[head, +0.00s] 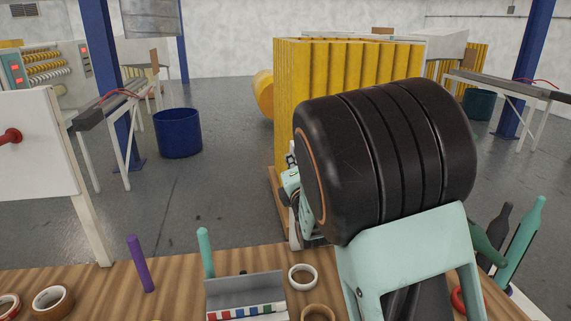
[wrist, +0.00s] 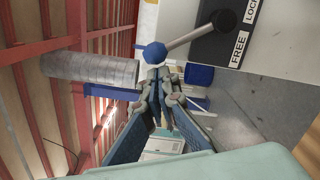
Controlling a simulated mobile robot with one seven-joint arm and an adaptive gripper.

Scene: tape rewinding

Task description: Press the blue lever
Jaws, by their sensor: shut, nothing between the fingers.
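The blue lever shows in the wrist view as a round blue knob (wrist: 155,54) on a grey rod (wrist: 188,38). The rod comes from a dark round hub (wrist: 224,20) on a white panel with a black plate lettered FREE and LOCK. My gripper (wrist: 157,80) is shut and empty. Its fingertips are just below the knob in the picture, very close to it; I cannot tell whether they touch. I cannot make out the blue lever or my fingertips in the head view.
A wooden table (head: 110,285) in front holds a purple peg (head: 140,264), a teal peg (head: 205,252), tape rolls (head: 53,302) and a grey dispenser (head: 243,287). A white panel with a red knob (head: 10,136) stands left. A blue bin (head: 178,135) is on the floor behind.

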